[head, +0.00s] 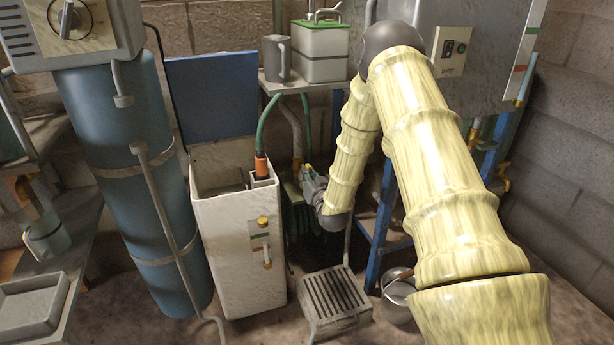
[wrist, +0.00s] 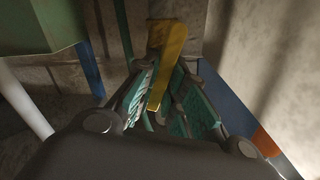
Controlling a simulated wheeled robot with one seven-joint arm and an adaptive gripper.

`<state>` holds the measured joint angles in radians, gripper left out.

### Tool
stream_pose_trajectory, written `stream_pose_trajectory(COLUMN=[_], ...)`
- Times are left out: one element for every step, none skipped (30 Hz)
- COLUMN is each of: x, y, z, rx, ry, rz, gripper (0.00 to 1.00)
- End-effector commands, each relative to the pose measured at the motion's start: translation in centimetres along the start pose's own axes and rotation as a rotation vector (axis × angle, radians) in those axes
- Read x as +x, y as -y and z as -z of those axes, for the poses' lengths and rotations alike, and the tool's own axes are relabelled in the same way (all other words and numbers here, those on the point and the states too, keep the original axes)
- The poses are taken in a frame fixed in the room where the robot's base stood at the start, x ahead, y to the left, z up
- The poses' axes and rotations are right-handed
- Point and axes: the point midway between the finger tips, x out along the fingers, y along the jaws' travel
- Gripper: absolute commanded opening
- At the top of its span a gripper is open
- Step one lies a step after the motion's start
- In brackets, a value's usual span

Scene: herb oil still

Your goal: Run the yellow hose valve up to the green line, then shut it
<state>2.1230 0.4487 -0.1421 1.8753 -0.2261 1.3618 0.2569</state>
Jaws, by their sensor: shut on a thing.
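In the wrist view, a yellow valve lever (wrist: 168,55) stands between the teal-padded fingers of my gripper (wrist: 172,95), which is shut on it. In the head view my gripper (head: 309,176) is low beside the right side of a white tank (head: 228,220), and it hides most of the valve. A green hose (head: 266,120) runs down to an orange fitting (head: 262,166) at the tank's top corner. A sight gauge (head: 266,250) on the tank's front has a green line (head: 256,236) above a red one. The liquid level is too small to tell.
The tank's blue lid (head: 212,95) is open. A blue cylinder (head: 130,170) stands to its left. A slatted step (head: 335,300) and a metal pot (head: 397,290) are on the floor. A shelf holds a grey mug (head: 276,58) and a green-lidded container (head: 321,52).

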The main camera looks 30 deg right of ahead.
Motion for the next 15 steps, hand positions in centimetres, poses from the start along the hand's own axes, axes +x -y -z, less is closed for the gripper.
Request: stream_pose_trajectory(x=[-0.02, -0.02, -0.03, -0.03, -0.03, -0.03, -0.03, -0.02, -0.02, -0.02, -0.01, -0.02, -0.02, -0.01, -0.03], y=[-0.05, -0.06, -0.13, -0.18, -0.2, -0.22, -0.25, -0.29, -0.36, -0.42, -0.41, -0.49, -0.54, -0.54, -0.66], z=[0.09, 0.11, 0.13, 0.14, 0.16, 0.17, 0.18, 0.19, 0.2, 0.19, 0.18, 0.17, 0.15, 0.12, 0.09], rx=[0.018, 0.03, 0.051, 0.069, 0.086, 0.115, 0.137, 0.161, 0.194, 0.222, 0.249, 0.286, 0.314, 0.344, 0.382], ry=[0.0, 0.0, 0.0, -0.001, -0.001, -0.001, -0.001, -0.001, -0.001, -0.001, -0.001, -0.001, -0.002, -0.002, -0.002], rz=[-0.001, -0.002, -0.002, -0.003, -0.003, -0.002, -0.002, -0.003, -0.003, -0.004, -0.003, -0.003, -0.003, -0.003, -0.004], gripper=[0.0, 0.0, 0.0, 0.0, 0.0, 0.0, 0.0, 0.0, 0.0, 0.0, 0.0, 0.0, 0.0, 0.0, 0.0])
